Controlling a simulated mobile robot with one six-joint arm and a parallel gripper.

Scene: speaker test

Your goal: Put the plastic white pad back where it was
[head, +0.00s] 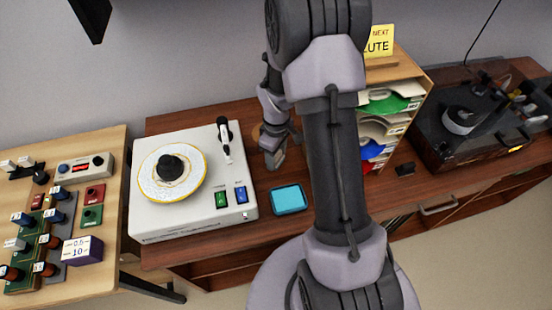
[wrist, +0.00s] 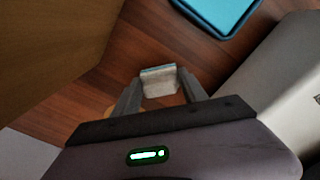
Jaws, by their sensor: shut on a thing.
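A small plastic white pad (wrist: 158,83) with a thin teal edge is between the fingertips of my gripper (wrist: 158,88) in the wrist view. My gripper is shut on it. In the head view my gripper (head: 275,155) is over the dark wooden cabinet top, between the white turntable and the paper shelf. I cannot make out the pad in that view. A teal-blue square tray (head: 289,199) lies on the cabinet top in front of my gripper. Its corner also shows at the top of the wrist view (wrist: 222,12).
The white turntable (head: 148,222) stands left of my gripper. The wooden paper shelf (head: 412,98) stands to the right, partly hidden by my arm. A dark boxed device (head: 465,130) is at far right. A light table (head: 112,150) with electronic blocks is at left.

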